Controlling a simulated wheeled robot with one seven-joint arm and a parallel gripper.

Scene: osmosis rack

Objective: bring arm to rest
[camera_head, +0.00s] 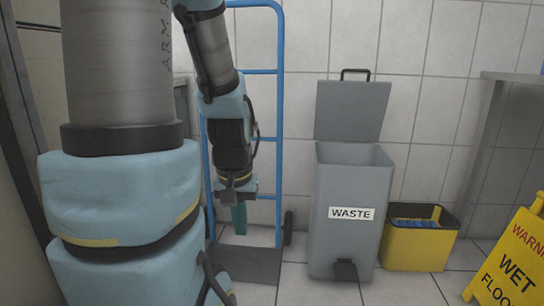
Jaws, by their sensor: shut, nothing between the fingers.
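My gripper (239,218) hangs at the end of my arm, left of the picture's middle, pointing down. Its fingers are shut with nothing between them. It is in front of the blue hand truck and left of the waste bin, apart from the bin. The upper arm fills the left side of the view and hides what is behind it.
A blue hand truck (281,110) leans at the tiled wall. A grey bin marked WASTE (335,250) stands with its lid (351,110) raised. Right of it are a yellow bucket (415,250) and a yellow wet-floor sign (515,265). Some tiled floor shows in front.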

